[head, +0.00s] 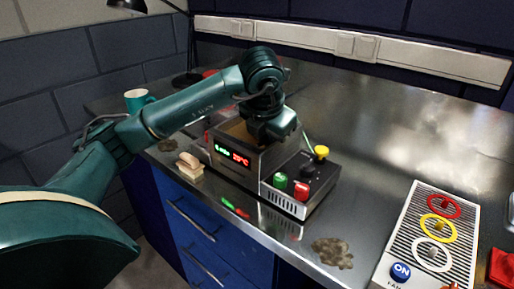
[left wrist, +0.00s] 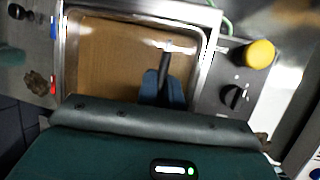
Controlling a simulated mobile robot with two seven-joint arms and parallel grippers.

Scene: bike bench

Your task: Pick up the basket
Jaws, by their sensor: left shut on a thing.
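My left gripper (head: 272,136) reaches down into the open top of a metal bath unit (head: 250,165) with a lit display. In the left wrist view, the gripper's blue-grey fingers (left wrist: 163,88) are shut on a dark bar (left wrist: 166,62), which appears to be the basket's handle. The bar is inside the rectangular opening, over brown liquid or a brown floor (left wrist: 105,60). The rest of the basket cannot be made out, and the gripper hides part of the opening. My right gripper is not in view.
The bath's control panel has a green button (head: 281,180), a red button (head: 302,191) and a yellow knob (head: 321,152). A small wood-coloured block (head: 189,168) and a teal mug (head: 137,100) stand left. A ringed panel (head: 432,235) lies right. The metal bench (head: 385,130) is clear behind.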

